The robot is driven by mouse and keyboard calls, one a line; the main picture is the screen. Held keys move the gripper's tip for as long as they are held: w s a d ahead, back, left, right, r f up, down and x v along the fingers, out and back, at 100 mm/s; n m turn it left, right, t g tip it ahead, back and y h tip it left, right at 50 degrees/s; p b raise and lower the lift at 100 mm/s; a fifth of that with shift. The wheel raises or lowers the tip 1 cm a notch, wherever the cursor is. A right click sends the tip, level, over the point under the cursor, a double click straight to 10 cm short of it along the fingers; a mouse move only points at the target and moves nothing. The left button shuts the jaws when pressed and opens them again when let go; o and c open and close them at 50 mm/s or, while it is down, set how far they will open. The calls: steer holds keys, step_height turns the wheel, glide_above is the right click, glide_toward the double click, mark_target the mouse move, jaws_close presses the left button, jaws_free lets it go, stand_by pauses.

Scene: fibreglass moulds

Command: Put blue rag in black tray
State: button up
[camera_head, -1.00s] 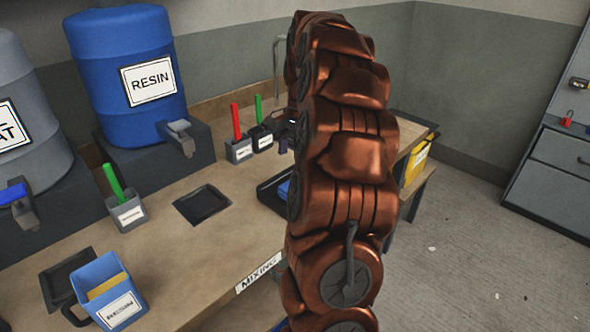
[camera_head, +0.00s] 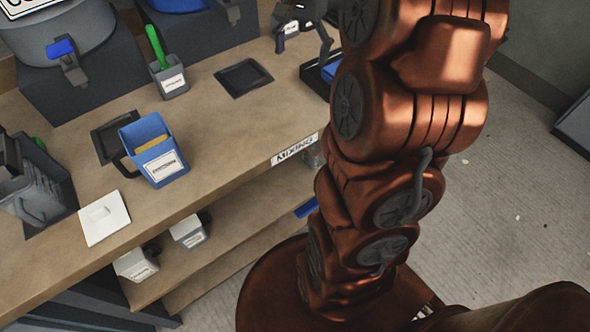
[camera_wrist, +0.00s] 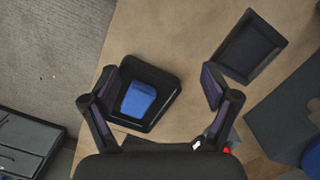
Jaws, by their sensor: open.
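A blue piece, which looks like a folded rag (camera_wrist: 138,99), lies inside a black tray (camera_wrist: 170,85) in the wrist view. The same tray (camera_head: 310,78) and a bit of the blue rag (camera_head: 331,71) show in the head view, partly hidden by my arm. My gripper (camera_wrist: 160,72) is open and empty above the bench. In the wrist view, its left finger overlaps the tray's left edge and its right finger lies to the right of the tray. In the head view, my gripper (camera_head: 302,45) points down behind and left of that tray.
A shallow black tray (camera_head: 243,78) lies empty mid-bench; it also shows in the wrist view (camera_wrist: 250,47). A blue container (camera_head: 160,165), a grey brush holder (camera_head: 172,82) and a white lid (camera_head: 104,218) stand to its left. A lower shelf (camera_head: 240,235) holds grey containers.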

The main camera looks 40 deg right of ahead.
steer(key=s+a+f+n, duration=0.3)
steer(key=s+a+n, duration=0.4)
steer(key=s+a, duration=0.45)
steer(key=s+a+f+n+g+h, duration=0.1)
steer(key=s+a+f+n, duration=0.4)
steer(key=s, duration=0.5)
steer(key=shift+s+a+f, duration=0.35)
steer(key=shift+a+f, duration=0.05)
steer(key=shift+a, duration=0.65)
step_height(320, 180, up, 5)
steer(key=p, duration=0.5)
